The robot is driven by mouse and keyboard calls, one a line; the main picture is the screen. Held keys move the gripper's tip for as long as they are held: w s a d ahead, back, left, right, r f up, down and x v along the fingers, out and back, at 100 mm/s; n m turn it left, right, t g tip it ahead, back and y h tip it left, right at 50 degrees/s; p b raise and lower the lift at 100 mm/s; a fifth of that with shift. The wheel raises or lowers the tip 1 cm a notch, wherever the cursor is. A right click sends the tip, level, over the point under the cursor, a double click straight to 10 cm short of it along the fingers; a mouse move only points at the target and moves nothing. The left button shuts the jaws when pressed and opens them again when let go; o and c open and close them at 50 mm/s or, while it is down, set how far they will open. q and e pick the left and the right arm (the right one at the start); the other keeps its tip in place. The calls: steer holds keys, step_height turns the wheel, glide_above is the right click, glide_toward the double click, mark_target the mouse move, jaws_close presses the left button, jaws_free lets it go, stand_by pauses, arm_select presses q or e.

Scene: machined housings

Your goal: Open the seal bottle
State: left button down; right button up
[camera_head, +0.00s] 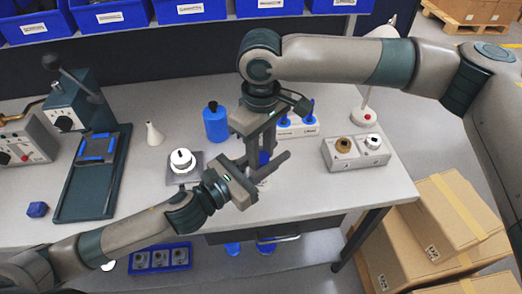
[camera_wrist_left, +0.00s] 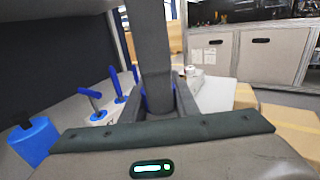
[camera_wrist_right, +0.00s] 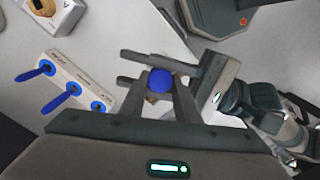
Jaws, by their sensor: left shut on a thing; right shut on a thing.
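The seal bottle is mostly hidden between my two grippers. Its round blue cap (camera_wrist_right: 160,80) shows from above in the right wrist view, and some blue shows in the head view (camera_head: 264,157). My right gripper (camera_head: 261,150) points down from above and is shut on the cap. My left gripper (camera_head: 268,163) reaches in from the lower left and is shut on the bottle below the cap. In the left wrist view, a dark finger of my right gripper (camera_wrist_left: 155,60) covers most of the bottle. I cannot tell whether the cap has turned.
A blue bottle with a black top (camera_head: 216,124) stands behind to the left. A plate with a white round part (camera_head: 182,162) is left of my grippers. A white rack with blue-handled tools (camera_head: 300,128) and a two-part box (camera_head: 356,152) stand right. The front table stretch is clear.

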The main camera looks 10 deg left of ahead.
steer(key=o, duration=1.1)
steer(key=shift+o, duration=0.2)
steer(key=shift+r, duration=2.25)
steer(key=shift+c, duration=0.5)
steer(key=shift+c, duration=0.5)
step_height(320, 180, up, 8)
steer(key=shift+f, duration=0.2)
steer(key=shift+f, duration=0.1)
